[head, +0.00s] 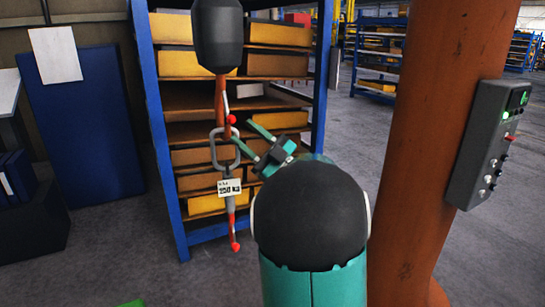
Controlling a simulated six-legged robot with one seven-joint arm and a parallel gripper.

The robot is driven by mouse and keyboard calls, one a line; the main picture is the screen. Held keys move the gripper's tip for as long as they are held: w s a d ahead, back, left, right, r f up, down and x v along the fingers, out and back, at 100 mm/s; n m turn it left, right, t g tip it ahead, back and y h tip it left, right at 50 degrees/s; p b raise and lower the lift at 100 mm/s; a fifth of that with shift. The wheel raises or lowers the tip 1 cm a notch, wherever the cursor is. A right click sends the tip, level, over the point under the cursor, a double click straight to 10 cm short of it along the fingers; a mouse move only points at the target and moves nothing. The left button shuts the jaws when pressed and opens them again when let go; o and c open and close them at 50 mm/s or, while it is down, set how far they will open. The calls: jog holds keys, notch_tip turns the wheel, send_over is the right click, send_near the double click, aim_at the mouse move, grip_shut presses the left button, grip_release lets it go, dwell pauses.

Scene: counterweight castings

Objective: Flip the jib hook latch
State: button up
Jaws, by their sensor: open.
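A black hoist block (218,38) hangs at the top of the head view. A red hook (220,102) comes down from it, with a thin pale strip (226,101) along its right side that may be the latch. A red ball end (231,119) shows just below the strip. A grey oval link (215,150) hangs at the hook's lower end; whether the latch closes over it is too small to tell. My gripper (246,134) is open, its teal fingers spread just right of the link and below the red ball. Contact cannot be told.
A white "250 KG" tag (229,187) and a lower red piece (235,228) hang under the link. A blue shelf rack (157,135) with yellow boxes stands behind. An orange column (440,120) with a grey control box (485,145) stands at right. Floor lies open between.

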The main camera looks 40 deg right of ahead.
jog(key=v, duration=1)
jog(key=shift+s, duration=0.15)
jog(key=shift+d+f, duration=0.1)
jog(key=shift+f, duration=0.05)
dwell(0.4)
